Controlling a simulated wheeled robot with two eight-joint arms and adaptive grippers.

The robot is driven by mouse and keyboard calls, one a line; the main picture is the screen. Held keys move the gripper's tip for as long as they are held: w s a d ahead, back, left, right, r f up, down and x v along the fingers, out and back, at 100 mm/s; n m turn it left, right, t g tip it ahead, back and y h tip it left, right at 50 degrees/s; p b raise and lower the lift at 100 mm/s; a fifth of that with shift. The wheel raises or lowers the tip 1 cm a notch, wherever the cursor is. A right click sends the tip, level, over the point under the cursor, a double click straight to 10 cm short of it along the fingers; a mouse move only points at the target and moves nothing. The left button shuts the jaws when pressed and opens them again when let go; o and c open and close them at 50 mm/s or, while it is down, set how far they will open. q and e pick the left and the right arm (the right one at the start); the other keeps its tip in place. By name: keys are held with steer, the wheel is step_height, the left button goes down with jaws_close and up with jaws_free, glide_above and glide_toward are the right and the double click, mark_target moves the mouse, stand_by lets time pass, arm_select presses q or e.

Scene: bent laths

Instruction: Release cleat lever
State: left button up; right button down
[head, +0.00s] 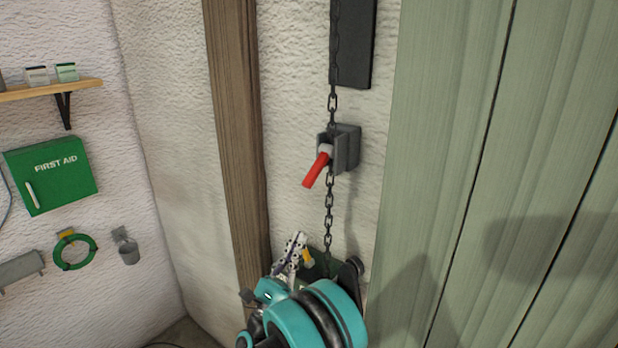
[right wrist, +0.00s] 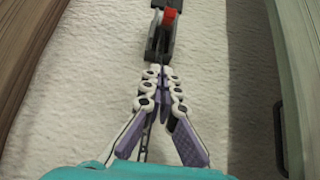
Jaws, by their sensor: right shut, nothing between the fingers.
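The cleat is a grey metal bracket (head: 347,148) on the white wall, with a red lever (head: 316,168) that slants down to the left. A dark chain (head: 328,215) runs vertically through or close by the cleat. My right gripper (head: 299,240) is below the cleat and the lever, apart from both. In the right wrist view its fingers (right wrist: 162,75) are shut and empty, pointing at the cleat (right wrist: 158,42), with the red lever (right wrist: 169,17) at the top. The chain's lower part is partly hidden by my arm. My left gripper is not in view.
A wooden post (head: 234,140) stands left of the chain, and a green plank door (head: 450,180) is on the right. A dark plate (head: 354,45) hangs above the cleat. A first aid box (head: 52,172) and a shelf (head: 50,90) are far left.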

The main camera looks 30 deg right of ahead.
mark_target(317, 167)
steer(key=shift+f, duration=0.1)
steer(key=w+d+r+p, duration=0.1)
steer(key=d+r+p, duration=0.2)
steer(key=r, duration=0.8)
steer(key=shift+w+d+p, duration=0.25)
steer(key=shift+d+p, duration=0.1)
steer(key=shift+d, duration=0.15)
steer(key=shift+a+r, duration=0.1)
steer(key=shift+a, duration=0.05)
